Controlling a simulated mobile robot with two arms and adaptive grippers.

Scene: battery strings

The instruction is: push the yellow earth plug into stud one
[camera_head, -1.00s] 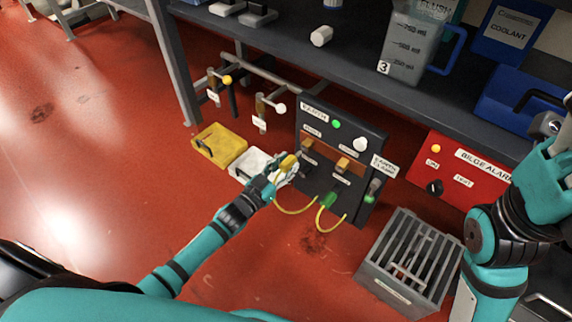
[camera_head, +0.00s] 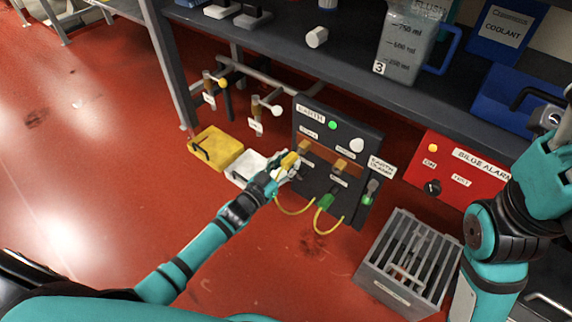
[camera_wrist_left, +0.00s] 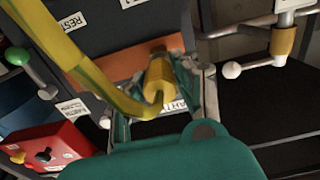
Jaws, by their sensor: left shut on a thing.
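My left gripper (camera_head: 284,168) is shut on the yellow earth plug (camera_head: 289,159), in front of the left side of the dark earth panel (camera_head: 314,183). In the left wrist view the plug (camera_wrist_left: 159,79) sits between the fingers, its front end close to the copper-coloured bar (camera_wrist_left: 115,68). The left brass stud (camera_head: 304,146) is just beyond the plug in the head view. I cannot tell whether they touch. A second brass stud (camera_head: 341,165) is to its right. A yellow-green cable (camera_head: 293,212) hangs from the plug.
A green plug (camera_head: 325,201) is low on the panel, with cable. A grey slatted crate (camera_head: 375,272) and red bilge alarm box (camera_head: 470,196) stand right. The shelf (camera_head: 290,45) overhangs behind.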

